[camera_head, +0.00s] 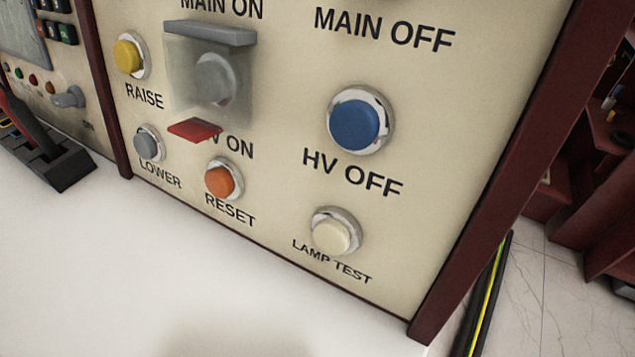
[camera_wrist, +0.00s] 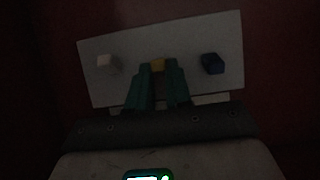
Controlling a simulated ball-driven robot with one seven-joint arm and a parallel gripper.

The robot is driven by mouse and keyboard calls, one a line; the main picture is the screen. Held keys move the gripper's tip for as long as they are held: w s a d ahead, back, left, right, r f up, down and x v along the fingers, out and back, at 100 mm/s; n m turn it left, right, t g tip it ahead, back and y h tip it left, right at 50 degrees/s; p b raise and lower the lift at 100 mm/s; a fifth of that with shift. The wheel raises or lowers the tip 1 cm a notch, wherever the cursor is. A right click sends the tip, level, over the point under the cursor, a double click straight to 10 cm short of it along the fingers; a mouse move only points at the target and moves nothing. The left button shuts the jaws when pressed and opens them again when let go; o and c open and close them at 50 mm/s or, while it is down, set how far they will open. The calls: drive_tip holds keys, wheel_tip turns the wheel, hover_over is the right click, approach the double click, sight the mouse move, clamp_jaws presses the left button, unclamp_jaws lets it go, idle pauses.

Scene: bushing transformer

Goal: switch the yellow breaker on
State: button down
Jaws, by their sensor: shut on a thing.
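In the dim wrist view, a pale rectangular plate (camera_wrist: 128,60) carries a row of small breakers. The yellow breaker (camera_wrist: 158,64) is in the middle, between a white breaker (camera_wrist: 107,63) at left and a blue breaker (camera_wrist: 211,64) at right. My gripper (camera_wrist: 159,72) has two teal fingers, shut on the yellow breaker from its two sides. The fingers hide its lower part, and the dim light does not show whether the lever is up or down. Neither the breakers nor my gripper show in the head view.
The head view shows a beige control panel (camera_head: 280,115) with round buttons, including a blue HV OFF button (camera_head: 354,124) and a covered button (camera_head: 213,80). A black base with a red lever (camera_head: 55,165) stands at left. The white surface (camera_head: 160,270) in front is clear.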

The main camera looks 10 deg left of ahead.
idle(0.5)
drive_tip(key=c, duration=1)
unclamp_jaws()
drive_tip(key=shift+c, duration=0.2)
drive_tip(key=p+v, duration=0.3)
drive_tip(key=v, duration=0.4)
drive_tip(key=shift+s+r+p, duration=0.15)
drive_tip(key=shift+r+p, duration=0.05)
drive_tip(key=shift+p, duration=0.15)
